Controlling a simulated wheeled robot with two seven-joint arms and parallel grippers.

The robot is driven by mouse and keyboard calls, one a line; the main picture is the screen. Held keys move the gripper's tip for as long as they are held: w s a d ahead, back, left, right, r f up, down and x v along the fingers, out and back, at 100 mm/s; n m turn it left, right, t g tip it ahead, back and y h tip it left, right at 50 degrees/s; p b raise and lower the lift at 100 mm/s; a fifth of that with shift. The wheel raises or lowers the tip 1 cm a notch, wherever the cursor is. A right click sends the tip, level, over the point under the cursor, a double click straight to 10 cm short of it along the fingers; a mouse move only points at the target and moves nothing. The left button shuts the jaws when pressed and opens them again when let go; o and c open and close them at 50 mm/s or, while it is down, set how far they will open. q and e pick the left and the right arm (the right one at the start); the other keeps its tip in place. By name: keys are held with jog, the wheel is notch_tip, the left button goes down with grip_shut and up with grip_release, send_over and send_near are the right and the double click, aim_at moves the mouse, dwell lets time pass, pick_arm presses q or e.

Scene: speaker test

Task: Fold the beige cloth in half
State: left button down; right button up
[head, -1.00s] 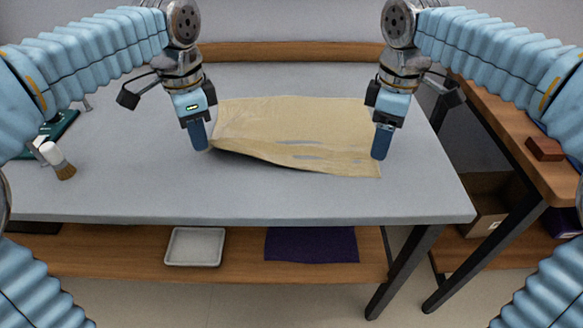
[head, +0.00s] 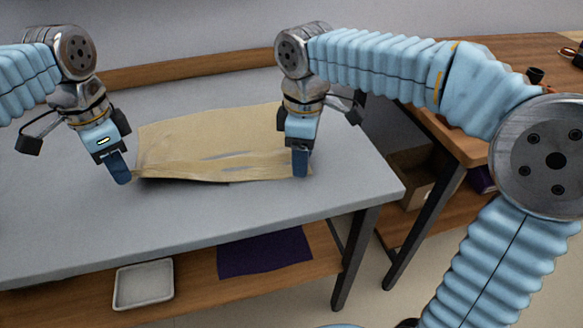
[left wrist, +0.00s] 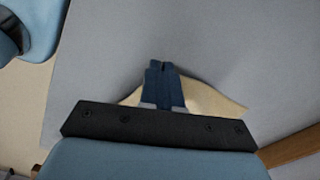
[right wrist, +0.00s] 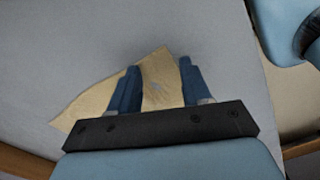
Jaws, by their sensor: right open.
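The beige cloth (head: 215,140) lies on the grey table, with wrinkles and small greyish patches near its front edge. My left gripper (head: 123,180) is at its front left corner. In the left wrist view the fingers (left wrist: 161,66) are together, with cloth (left wrist: 210,104) showing on both sides behind them; the pinched part is hidden. My right gripper (head: 300,174) is at the front right corner. In the right wrist view its fingers (right wrist: 158,66) are apart, with a corner of the cloth (right wrist: 160,88) between them. The front edge near the left gripper looks slightly raised, with a dark shadow under it.
The grey table (head: 150,230) is clear in front of the cloth. A lower shelf holds a white tray (head: 143,284) and a dark purple cloth (head: 265,253). A wooden bench (head: 480,90) stands at the right, with a cardboard box (head: 412,175) underneath.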

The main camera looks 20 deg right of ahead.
jog(key=shift+f, duration=0.5)
jog(key=shift+c, duration=0.4)
grip_shut()
jog(key=shift+s+f, duration=0.1)
jog(key=shift+r, duration=2.6)
